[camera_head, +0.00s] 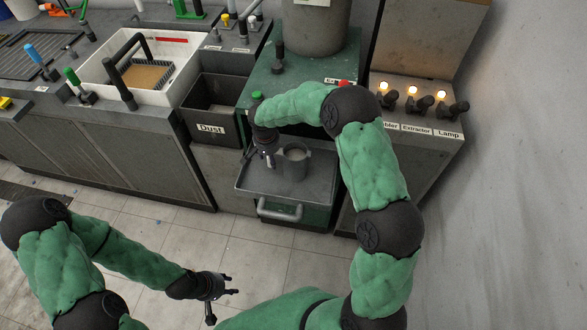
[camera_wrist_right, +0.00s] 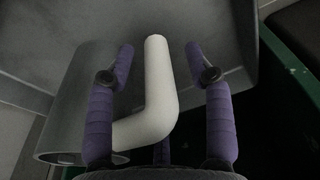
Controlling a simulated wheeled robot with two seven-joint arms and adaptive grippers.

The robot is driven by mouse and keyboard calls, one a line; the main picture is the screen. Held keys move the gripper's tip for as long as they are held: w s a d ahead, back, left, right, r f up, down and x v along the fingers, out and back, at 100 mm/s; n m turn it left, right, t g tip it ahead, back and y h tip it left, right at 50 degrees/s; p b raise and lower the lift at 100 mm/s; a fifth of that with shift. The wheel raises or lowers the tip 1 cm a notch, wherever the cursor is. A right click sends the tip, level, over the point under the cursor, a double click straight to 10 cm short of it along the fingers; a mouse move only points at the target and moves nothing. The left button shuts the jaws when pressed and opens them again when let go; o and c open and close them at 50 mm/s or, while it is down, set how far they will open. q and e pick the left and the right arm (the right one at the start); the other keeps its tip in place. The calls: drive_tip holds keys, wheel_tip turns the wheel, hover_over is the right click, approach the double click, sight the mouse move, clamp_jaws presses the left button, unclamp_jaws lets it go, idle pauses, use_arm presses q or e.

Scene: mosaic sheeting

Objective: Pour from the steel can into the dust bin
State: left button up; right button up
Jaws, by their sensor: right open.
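The steel can (camera_head: 295,163) stands upright on the grey tray (camera_head: 318,192), with pale contents showing inside. In the right wrist view the can (camera_wrist_right: 62,112) is at the left, and its pale bent handle (camera_wrist_right: 160,95) lies between my right gripper's fingers. My right gripper (camera_head: 266,158) is open at the can's left side in the head view, with the fingers apart from the handle. The dust bin (camera_head: 211,128), a dark open box labelled "Dust", stands left of the tray. My left gripper (camera_head: 228,290) is open and empty above the floor, away from the can.
A green machine (camera_head: 318,68) with a large grey drum (camera_head: 312,25) stands behind the tray. A panel with lit switches (camera_head: 412,105) is at the right. A white basin (camera_head: 172,82) is left of the bin. The tray's front handle (camera_head: 280,213) sticks out.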

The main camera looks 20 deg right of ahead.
clamp_jaws()
drive_tip(key=shift+r, duration=0.1)
